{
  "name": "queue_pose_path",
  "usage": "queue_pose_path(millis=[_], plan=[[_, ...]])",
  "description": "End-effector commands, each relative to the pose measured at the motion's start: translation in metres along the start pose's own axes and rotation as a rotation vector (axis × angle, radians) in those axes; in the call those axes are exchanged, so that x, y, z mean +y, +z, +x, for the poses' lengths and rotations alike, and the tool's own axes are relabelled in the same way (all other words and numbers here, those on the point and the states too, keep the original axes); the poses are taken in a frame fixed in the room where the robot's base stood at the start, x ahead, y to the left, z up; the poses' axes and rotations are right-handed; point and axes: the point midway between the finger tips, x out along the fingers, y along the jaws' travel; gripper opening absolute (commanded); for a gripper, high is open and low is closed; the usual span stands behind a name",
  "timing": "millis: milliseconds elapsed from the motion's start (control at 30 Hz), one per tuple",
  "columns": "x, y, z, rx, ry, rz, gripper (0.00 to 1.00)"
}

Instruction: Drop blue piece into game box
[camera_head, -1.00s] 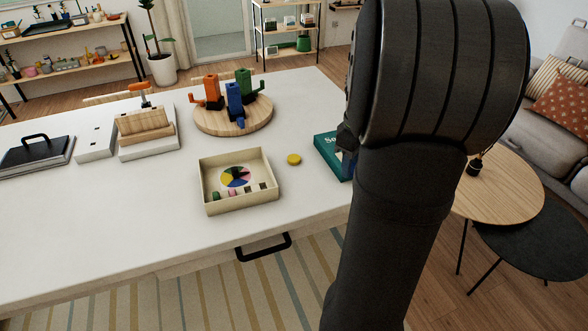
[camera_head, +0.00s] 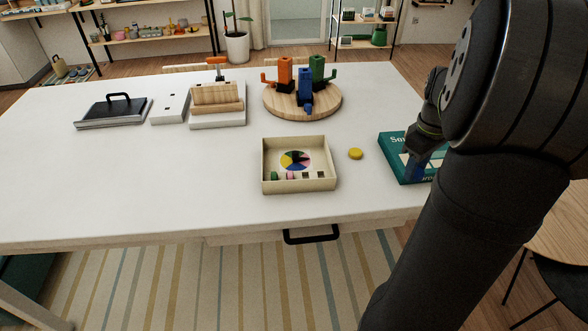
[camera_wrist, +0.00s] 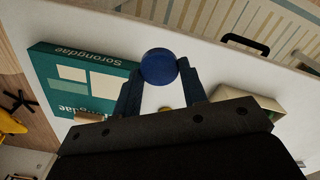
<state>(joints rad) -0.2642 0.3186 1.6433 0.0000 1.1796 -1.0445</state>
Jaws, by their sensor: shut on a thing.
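The blue piece (camera_wrist: 159,66) is a round disc held between the two dark fingertips of my gripper (camera_wrist: 160,82) in the wrist view. In the head view my gripper (camera_head: 420,148) points down over the teal box, with blue (camera_head: 416,170) showing at its tips. The game box (camera_head: 266,184) is an open, shallow cream tray on the white table, left of my gripper. It holds a multicoloured wheel and several small pieces. Part of it shows in the wrist view (camera_wrist: 270,103), partly hidden by my gripper.
The teal box (camera_head: 394,147) lies under and beside my gripper. A yellow disc (camera_head: 355,153) lies between it and the game box. A round wooden board (camera_head: 278,105) with orange, blue and green figures stands behind. The white table (camera_head: 140,185) is clear at front left.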

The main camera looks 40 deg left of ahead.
Motion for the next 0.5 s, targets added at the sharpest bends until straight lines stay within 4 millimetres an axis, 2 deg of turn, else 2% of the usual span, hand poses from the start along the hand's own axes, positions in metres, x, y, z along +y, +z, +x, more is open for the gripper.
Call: queue_pose_path(millis=[167,333,500], plan=[[-0.004,-0.023,-0.001,0.0,0.0,-0.006,0.18],[-0.02,-0.078,-0.002,0.0,-0.001,-0.01,0.18],[-0.049,-0.142,-0.003,0.0,0.0,-0.01,0.18]])
